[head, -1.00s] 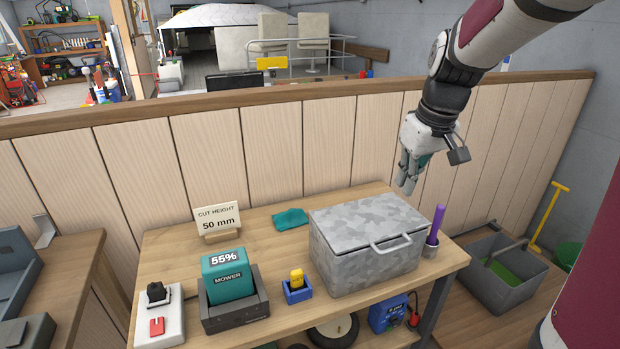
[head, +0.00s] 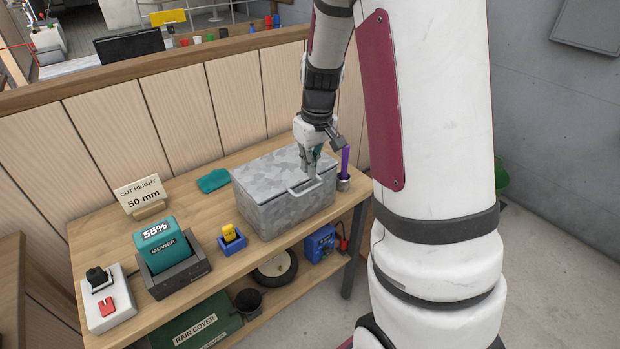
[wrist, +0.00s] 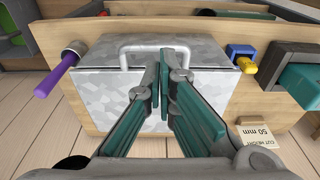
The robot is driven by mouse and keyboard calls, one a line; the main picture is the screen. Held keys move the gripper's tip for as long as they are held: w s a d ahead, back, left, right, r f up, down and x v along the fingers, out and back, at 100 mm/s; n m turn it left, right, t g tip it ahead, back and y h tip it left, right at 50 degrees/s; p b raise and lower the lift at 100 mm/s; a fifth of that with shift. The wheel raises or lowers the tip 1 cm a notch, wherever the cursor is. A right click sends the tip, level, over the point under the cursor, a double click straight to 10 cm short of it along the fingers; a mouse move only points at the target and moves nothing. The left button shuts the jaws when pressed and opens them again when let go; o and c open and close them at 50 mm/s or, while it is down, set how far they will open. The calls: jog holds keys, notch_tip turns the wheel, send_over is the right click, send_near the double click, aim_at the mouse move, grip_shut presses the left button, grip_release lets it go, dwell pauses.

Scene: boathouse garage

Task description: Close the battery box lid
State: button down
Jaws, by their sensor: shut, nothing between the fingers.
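The battery box (head: 283,215) is a grey, mottled metal box on the wooden workbench. Its lid (head: 262,173) lies down flat over the box, with a bar handle (head: 305,188) at the front edge. My gripper (head: 309,172) is over the lid's right part, close behind the handle. In the wrist view the lid (wrist: 105,95) lies below my gripper (wrist: 164,68), whose fingers are shut with nothing between them. The fingertips are near the handle (wrist: 153,50); whether they touch the lid I cannot tell.
A purple-handled tool (head: 345,163) stands in a holder right of the box. A teal cloth (head: 213,180), yellow item (head: 229,233), teal mower battery (head: 163,245), switch panel (head: 107,302) and cut-height sign (head: 140,194) share the bench. A wooden partition (head: 180,112) stands behind.

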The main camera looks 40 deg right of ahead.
aim_at(309, 189)
jog(key=shift+w+f+p, duration=0.15)
jog(key=shift+f, duration=1.05)
jog(key=shift+w+f+p, duration=0.15)
jog(key=shift+f, duration=1.05)
jog(key=shift+f, duration=0.15)
jog(key=shift+f, duration=0.65)
jog(key=shift+s+r, duration=0.1)
jog(key=shift+r, duration=0.45)
notch_tip(309, 189, up, 13)
jog(key=s, duration=0.2)
jog(key=shift+s+p, duration=0.15)
jog(key=shift+p, duration=0.15)
